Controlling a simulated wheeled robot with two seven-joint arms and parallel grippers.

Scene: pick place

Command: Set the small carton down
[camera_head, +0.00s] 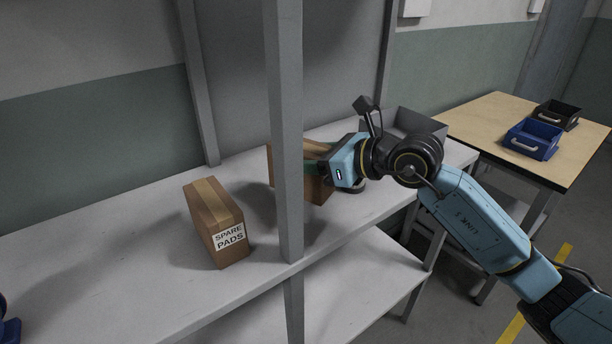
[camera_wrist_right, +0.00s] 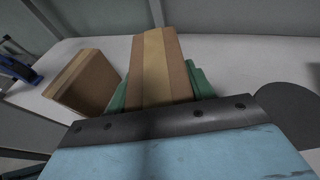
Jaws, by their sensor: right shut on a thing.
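My right gripper (camera_head: 314,166) reaches in from the right over the shelf and is shut on a small brown carton (camera_head: 318,191). In the right wrist view, the carton (camera_wrist_right: 157,62), with a paler tape strip, sits between the green fingers (camera_wrist_right: 158,95). The carton is close to the shelf top (camera_head: 110,240); I cannot tell whether it touches. A grey post hides part of it in the head view. My left gripper is not in view.
Another brown carton labelled "SPARE PADS" (camera_head: 216,222) stands left of the grey post (camera_head: 284,130). A grey bin (camera_head: 422,124) is at the shelf's right end. A wooden table (camera_head: 487,115) beyond holds a blue bin (camera_head: 533,143) and a black bin (camera_head: 558,115). The left shelf is mostly clear.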

